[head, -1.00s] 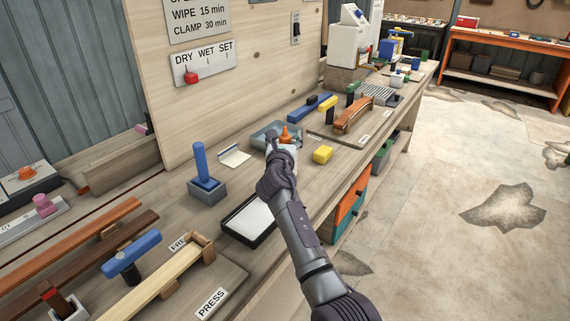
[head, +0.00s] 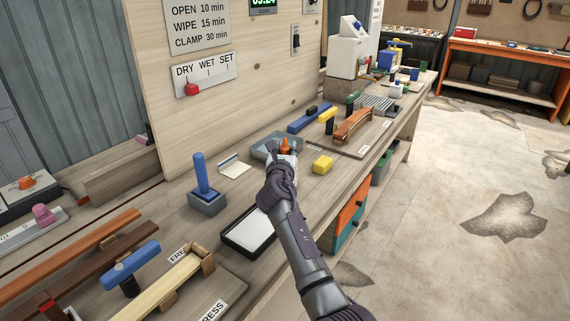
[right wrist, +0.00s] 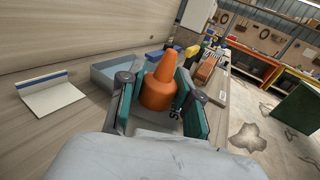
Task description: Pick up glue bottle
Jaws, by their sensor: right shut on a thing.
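The glue bottle has an orange cone-shaped nozzle and cap (head: 285,146), seen just beyond my right gripper (head: 282,160) in the head view. In the right wrist view the orange nozzle (right wrist: 162,82) stands up between the two teal-padded fingers of the right gripper (right wrist: 160,112). The gripper is shut on the bottle. The bottle's pale body is mostly hidden by the fingers and hand. Whether its base touches the bench or the grey-blue tray cannot be told. My left gripper is not in view.
A shallow grey-blue tray (head: 262,149) lies just behind the bottle. A blue-handled tool in a block (head: 204,190) and a black-rimmed white pad (head: 248,232) are nearer. A notepad (head: 235,168) lies left.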

